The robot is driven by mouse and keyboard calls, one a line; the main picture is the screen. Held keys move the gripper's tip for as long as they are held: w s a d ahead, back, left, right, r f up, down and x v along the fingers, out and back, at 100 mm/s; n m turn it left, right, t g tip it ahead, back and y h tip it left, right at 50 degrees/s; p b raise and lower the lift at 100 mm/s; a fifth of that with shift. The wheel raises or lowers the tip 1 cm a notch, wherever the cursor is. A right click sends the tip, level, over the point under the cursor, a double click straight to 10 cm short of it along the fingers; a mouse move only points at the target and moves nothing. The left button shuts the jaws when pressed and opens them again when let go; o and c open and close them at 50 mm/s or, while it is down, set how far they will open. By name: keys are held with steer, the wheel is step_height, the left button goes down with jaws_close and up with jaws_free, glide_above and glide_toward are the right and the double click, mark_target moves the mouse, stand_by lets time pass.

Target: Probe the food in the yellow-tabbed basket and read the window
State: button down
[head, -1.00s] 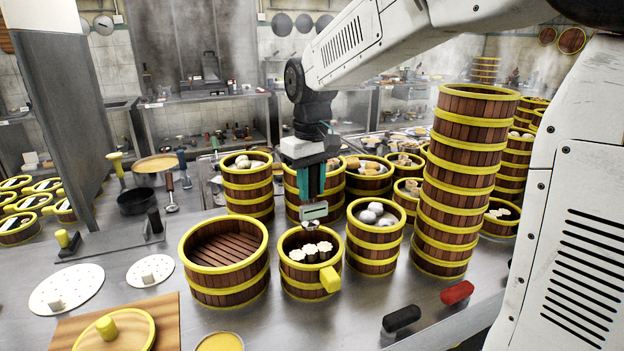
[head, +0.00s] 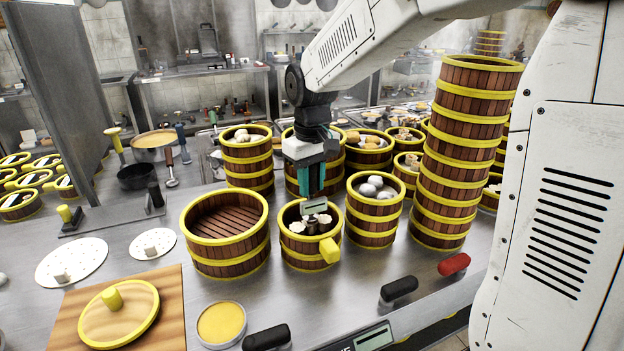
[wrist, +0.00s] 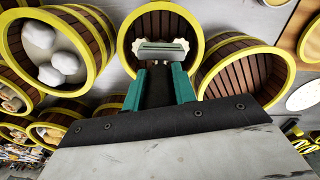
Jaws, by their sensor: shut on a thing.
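The yellow-tabbed basket (head: 304,250) is a small wooden steamer with yellow bands and a yellow tab (head: 329,250) at its front right. Pale food pieces (head: 323,219) lie in it. My gripper (head: 312,196) points down over this basket, its teal fingers shut on a grey probe with a small window (head: 314,206). In the wrist view the probe's window (wrist: 160,50) sits between the fingertips, in front of the basket opening (wrist: 160,14). The probe's tip is hidden, so I cannot tell how deep it is in the food. No reading is legible.
An empty wide basket (head: 224,262) stands close on the left, and a basket of white buns (head: 373,226) on the right. A tall basket stack (head: 458,165) rises further right. A lid (head: 117,313) lies on a board at the front left.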

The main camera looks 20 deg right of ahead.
steer(key=shift+f, duration=0.55)
stand_by(1.0)
stand_by(0.4)
steer(key=shift+r, duration=3.55)
steer(key=shift+d, duration=0.1)
